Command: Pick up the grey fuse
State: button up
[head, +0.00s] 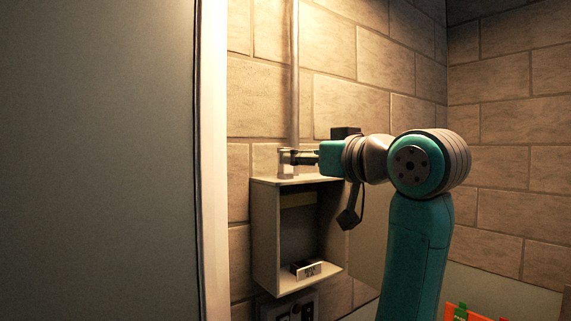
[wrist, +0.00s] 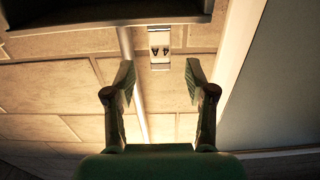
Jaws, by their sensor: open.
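I cannot pick out the grey fuse with certainty. A small pale block with two dark marks (wrist: 160,46) shows in the wrist view, beyond my fingers and beside the pipe; I cannot tell whether it is the fuse. My gripper (head: 285,159) is just above the top of the open wall box (head: 264,238), in front of the pipe. In the wrist view my gripper (wrist: 160,85) has its two fingers spread wide with nothing between them. A dark piece with a white label (head: 308,270) lies on the floor of the box, below my gripper.
A vertical pipe (head: 294,75) runs up the brick wall from the box. A panel with dark sockets (head: 296,309) sits under the box. A large grey door or panel (head: 95,160) with a pale edge stands close on the left. Orange and green items (head: 466,314) show at lower right.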

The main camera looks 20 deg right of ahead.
jog(key=shift+x, duration=2.85)
jog(key=shift+r, duration=0.2)
grip_shut()
